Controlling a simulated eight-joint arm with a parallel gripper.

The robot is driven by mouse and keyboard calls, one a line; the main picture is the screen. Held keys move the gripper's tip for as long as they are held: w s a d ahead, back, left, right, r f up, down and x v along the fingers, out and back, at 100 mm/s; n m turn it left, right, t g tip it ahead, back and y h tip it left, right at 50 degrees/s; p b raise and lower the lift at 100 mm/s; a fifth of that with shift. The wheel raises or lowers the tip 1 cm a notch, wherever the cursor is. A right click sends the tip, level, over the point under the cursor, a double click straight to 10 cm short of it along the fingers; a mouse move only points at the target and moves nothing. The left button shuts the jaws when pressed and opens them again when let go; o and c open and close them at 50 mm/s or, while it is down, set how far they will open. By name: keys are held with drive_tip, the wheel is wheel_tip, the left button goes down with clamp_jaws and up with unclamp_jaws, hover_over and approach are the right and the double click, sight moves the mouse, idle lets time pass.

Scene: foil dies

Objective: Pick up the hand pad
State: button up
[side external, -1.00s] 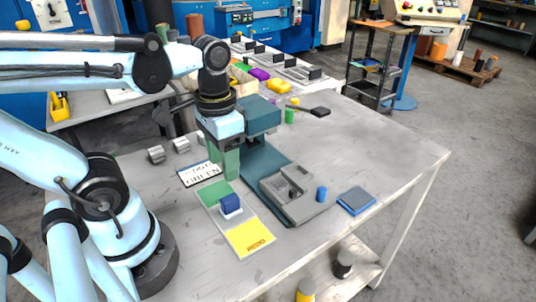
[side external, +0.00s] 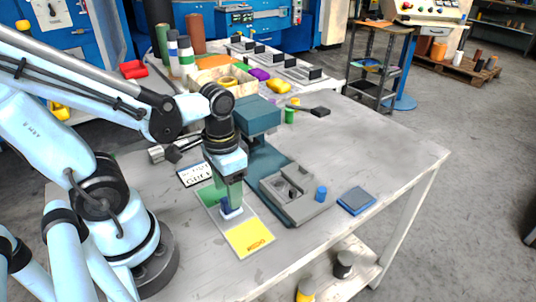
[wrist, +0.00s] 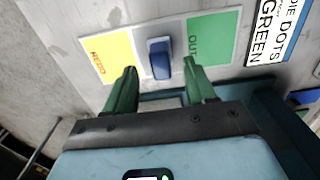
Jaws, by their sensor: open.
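A dark blue block with a white base stands on the middle, pale band of a board, and looks like the hand pad (wrist: 160,51). In the side view the same block (side external: 225,204) is partly hidden by my fingers. The board (side external: 247,237) has a yellow "REDO" end and a green "OUT" end. My gripper (side external: 233,207) points down over the block, fingers open. In the wrist view my gripper (wrist: 160,66) has one green finger to each side of the block, and the block appears just ahead of the gap. I cannot tell whether they touch.
A grey press fixture (side external: 297,199) and a teal machine (side external: 258,118) stand right of and behind the board. A small blue cylinder (side external: 321,193) and a flat blue-edged pad (side external: 357,200) lie further right. A "GREEN" sign (side external: 194,174) lies behind. The table's right side is clear.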

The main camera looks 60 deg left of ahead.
drive_tip(key=shift+w+f, duration=0.15)
drive_tip(key=shift+f, duration=1.75)
clamp_jaws()
drive_tip(key=shift+r, duration=0.2)
drive_tip(key=shift+r, duration=0.8)
wheel_tip(320, 180, up, 2)
drive_tip(key=s+d+r, duration=0.5)
drive_tip(key=d+r, duration=0.2)
drive_tip(key=d, duration=0.3)
drive_tip(key=shift+s, duration=0.3)
